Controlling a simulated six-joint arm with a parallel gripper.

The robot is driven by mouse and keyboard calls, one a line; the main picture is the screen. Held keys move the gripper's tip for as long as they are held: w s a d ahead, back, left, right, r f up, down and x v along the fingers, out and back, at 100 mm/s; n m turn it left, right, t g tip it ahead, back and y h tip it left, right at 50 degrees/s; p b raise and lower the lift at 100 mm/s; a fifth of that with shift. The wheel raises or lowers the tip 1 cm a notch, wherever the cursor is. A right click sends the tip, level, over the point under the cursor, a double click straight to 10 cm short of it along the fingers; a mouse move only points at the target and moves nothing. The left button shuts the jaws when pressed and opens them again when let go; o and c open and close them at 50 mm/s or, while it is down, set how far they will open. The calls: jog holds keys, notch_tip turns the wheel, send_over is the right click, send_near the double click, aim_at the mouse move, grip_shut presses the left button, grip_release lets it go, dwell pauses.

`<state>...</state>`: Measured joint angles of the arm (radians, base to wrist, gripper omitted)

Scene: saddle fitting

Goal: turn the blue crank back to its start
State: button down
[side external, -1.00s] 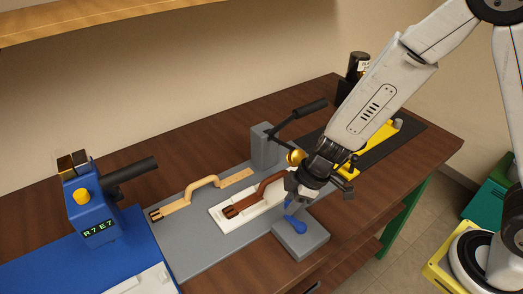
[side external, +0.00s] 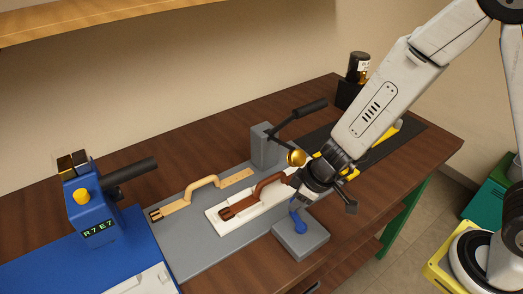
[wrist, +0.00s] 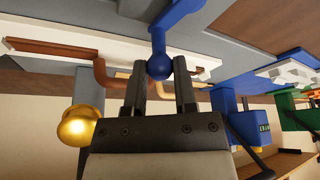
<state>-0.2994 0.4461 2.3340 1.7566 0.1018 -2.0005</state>
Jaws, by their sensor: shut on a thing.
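The blue crank (side external: 299,224) sits on a grey block (side external: 301,242) at the front edge of the grey plate. My gripper (side external: 297,204) comes down over it from the upper right and hides part of the crank. In the wrist view, the crank's round blue knob (wrist: 159,68) is between the fingertips of my gripper (wrist: 161,80), which is shut on it. The crank's blue arm (wrist: 178,14) runs away from the knob to the top of that view.
A white carriage (side external: 236,228) with a brown handle (side external: 239,207) lies beside the crank. A tan handle (side external: 203,184) is behind it. A gold ball (side external: 296,158) and a black lever (side external: 309,108) stand close to my wrist. A blue device (side external: 92,213) stands at left.

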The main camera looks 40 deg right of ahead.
dwell(0.3)
jog(key=shift+c, duration=2)
grip_release()
jog(key=shift+v, duration=1.5)
jog(key=shift+r, duration=0.25)
notch_tip(320, 180, up, 7)
jog(key=shift+f, duration=0.2)
